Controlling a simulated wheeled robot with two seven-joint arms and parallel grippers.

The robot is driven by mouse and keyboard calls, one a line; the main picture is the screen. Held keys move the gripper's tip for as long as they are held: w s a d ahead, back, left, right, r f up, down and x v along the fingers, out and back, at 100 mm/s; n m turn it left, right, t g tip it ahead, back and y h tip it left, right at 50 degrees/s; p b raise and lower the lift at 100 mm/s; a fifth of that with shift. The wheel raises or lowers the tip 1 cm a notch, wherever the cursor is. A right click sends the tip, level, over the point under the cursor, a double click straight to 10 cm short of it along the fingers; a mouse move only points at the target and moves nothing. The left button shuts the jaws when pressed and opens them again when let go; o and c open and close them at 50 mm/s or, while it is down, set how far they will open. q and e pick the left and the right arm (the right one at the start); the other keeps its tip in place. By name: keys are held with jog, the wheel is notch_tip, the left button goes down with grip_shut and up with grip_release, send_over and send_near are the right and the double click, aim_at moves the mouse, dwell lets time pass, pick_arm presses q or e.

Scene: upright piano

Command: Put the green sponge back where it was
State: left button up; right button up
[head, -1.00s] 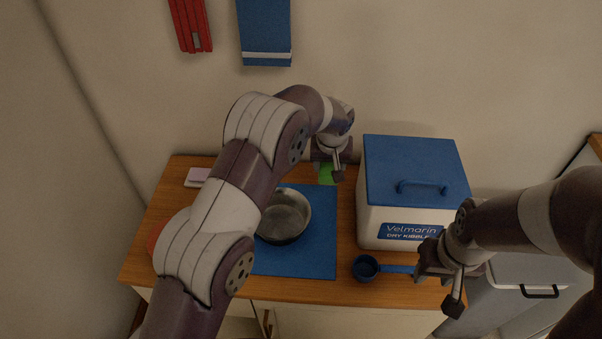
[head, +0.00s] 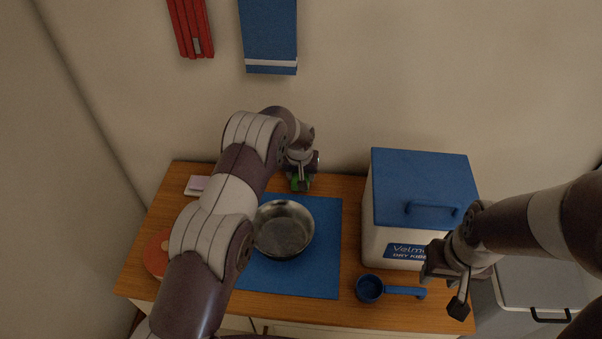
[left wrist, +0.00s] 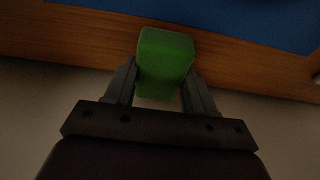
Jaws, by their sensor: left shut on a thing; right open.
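The green sponge (left wrist: 165,60) is a small block held between the two fingers of my left gripper (left wrist: 158,85) in the left wrist view. In the head view my left gripper (head: 300,180) is over the back edge of the wooden counter, behind the metal bowl, and only a bit of the sponge (head: 296,184) shows below it. Whether the sponge touches the counter cannot be told. My right gripper (head: 446,281) is open and empty, in front of the kibble bin and near the blue scoop's handle.
A metal bowl (head: 284,229) stands on a blue mat (head: 315,277). A pink-and-white item (head: 196,185) lies at the counter's back left, and a reddish round thing (head: 156,254) at the left. The white kibble bin (head: 380,236) and blue scoop (head: 370,289) are at the right.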

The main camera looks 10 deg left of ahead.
pick_arm(q)
jog(key=shift+w+f, duration=0.1)
jog(key=shift+f, duration=0.1)
jog(key=shift+f+b, duration=0.45)
jog(key=o, duration=1)
jog(key=shift+r, duration=0.15)
